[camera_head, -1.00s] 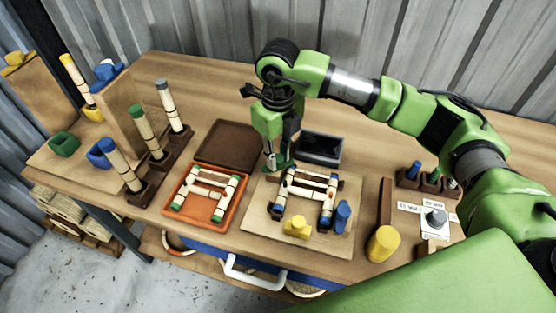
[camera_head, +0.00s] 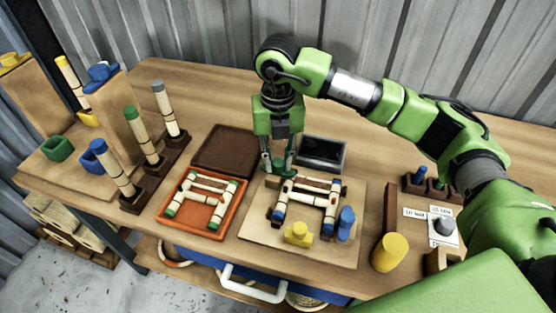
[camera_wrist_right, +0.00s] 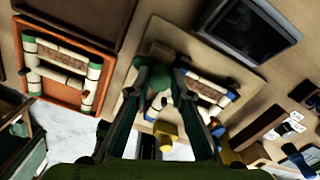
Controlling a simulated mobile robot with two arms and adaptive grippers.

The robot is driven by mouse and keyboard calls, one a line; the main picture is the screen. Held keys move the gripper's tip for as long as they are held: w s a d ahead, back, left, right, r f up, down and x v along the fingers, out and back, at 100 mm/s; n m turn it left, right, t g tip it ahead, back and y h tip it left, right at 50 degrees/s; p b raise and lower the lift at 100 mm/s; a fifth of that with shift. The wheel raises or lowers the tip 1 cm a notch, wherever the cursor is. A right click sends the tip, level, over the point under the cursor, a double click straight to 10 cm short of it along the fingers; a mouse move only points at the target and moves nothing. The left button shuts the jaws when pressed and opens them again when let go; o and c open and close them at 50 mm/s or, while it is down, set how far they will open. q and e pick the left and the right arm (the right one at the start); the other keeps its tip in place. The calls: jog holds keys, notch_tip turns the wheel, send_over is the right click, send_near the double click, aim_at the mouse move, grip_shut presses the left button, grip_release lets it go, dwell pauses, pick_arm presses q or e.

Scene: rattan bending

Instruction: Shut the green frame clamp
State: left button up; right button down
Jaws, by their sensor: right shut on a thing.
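The green frame clamp (camera_head: 281,169) is at the back left corner of a pale rattan frame (camera_head: 312,199) on a wooden board (camera_head: 258,226). My right gripper (camera_head: 277,166) points down over this corner and is shut on the clamp. In the right wrist view the green clamp (camera_wrist_right: 152,76) shows between the two fingers of my right gripper (camera_wrist_right: 156,88). The fingers partly hide the clamp, and I cannot tell its exact angle. A yellow clamp (camera_head: 298,234) is at the board's front and a blue clamp (camera_head: 346,223) at its right. My left gripper is not in view.
An orange tray (camera_head: 236,211) with another rattan frame lies left of the board. A dark screen (camera_head: 322,152) stands behind it. A yellow cylinder (camera_head: 389,253) and a dial panel (camera_head: 443,228) are at right. Upright rattan poles stand at left.

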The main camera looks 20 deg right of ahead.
aim_at(278, 162)
dwell(0.4)
jog(key=c, duration=1.8)
grip_release()
jog(key=shift+r, duration=0.15)
notch_tip(278, 162, up, 12)
jog(key=shift+f, duration=0.1)
